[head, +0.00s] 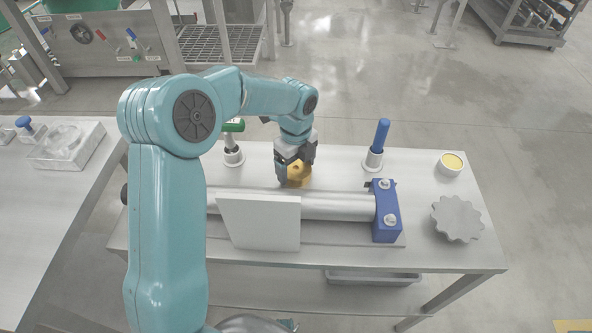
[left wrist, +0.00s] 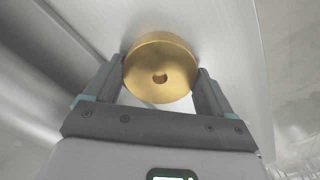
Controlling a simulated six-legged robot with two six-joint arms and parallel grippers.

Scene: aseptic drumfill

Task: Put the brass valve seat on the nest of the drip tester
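The brass valve seat (head: 298,175) is a round gold-coloured disc with a small central hole, behind the horizontal metal cylinder on the middle table. My left gripper (head: 296,169) points down over it. In the left wrist view the valve seat (left wrist: 160,68) sits between the two fingers of the left gripper (left wrist: 161,82), which appear to touch its opposite sides. I cannot tell whether it rests on the table or is just above it. A pale grey block with a round raised part (head: 66,145) on the left table may be the drip tester. My right gripper is not in view.
The cylinder (head: 335,206) ends in a blue clamp block (head: 386,210), with a pale plate (head: 260,222) in front. A green-handled tool (head: 232,145) and a blue-handled tool (head: 378,145) stand upright nearby. A yellow-topped cup (head: 451,164) and grey lobed knob (head: 457,218) are at right.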

